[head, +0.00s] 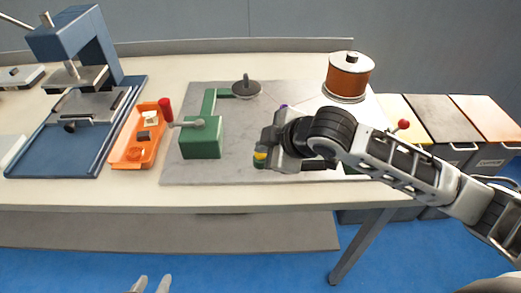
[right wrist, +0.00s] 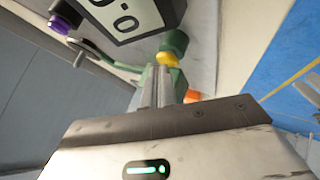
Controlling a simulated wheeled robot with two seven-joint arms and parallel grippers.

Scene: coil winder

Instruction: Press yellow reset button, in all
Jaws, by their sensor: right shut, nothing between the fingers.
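The yellow reset button (head: 260,155) shows just at the tip of my right gripper (head: 265,147) in the head view, with a green part under it. In the right wrist view the yellow button (right wrist: 165,60) sits beside a green rounded part (right wrist: 174,42), right by the shut, empty fingertips (right wrist: 157,72). I cannot tell whether they touch. A counter display (right wrist: 130,15) with large digits is next to it in that view.
A green winder with a red-knobbed crank (head: 201,137) stands on a grey board (head: 225,175). Left are an orange tray (head: 131,162) and a blue press (head: 75,45). A copper spool (head: 348,75) stands behind my right arm. Bins (head: 480,115) stand at the right.

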